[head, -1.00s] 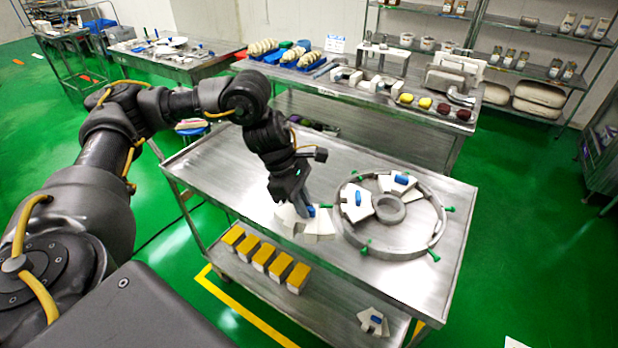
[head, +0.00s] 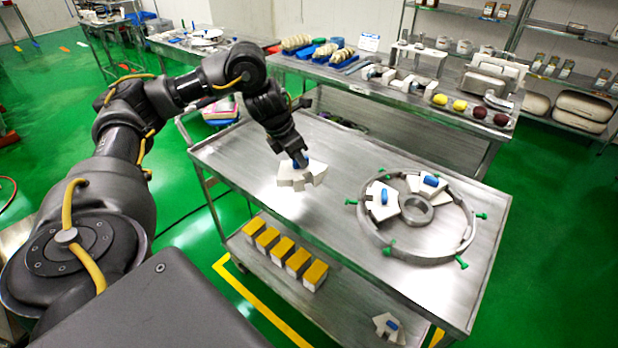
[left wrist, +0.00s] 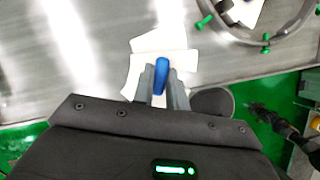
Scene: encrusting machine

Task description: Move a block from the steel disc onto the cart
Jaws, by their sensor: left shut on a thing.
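The steel disc (head: 388,247) is a round metal ring with green knobs and a small inner ring, resting on the cart's steel top (head: 250,150). Two white blocks with blue handles, a left one (head: 377,212) and a far one (head: 420,183), lie inside it. My left gripper (head: 299,160) is shut on the blue handle of another white block (head: 290,180), left of the disc and over the cart top. The held block (left wrist: 150,42) also shows in the left wrist view. I cannot tell whether it touches the top. A dark arm, probably my right, shows at the right there; its jaws are unclear.
The cart's lower shelf holds several yellow-topped white boxes (head: 283,252) and a white block with a blue handle (head: 388,328). A steel table (head: 400,110) with tools and food pieces stands behind the cart. The cart top left of the disc is otherwise clear.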

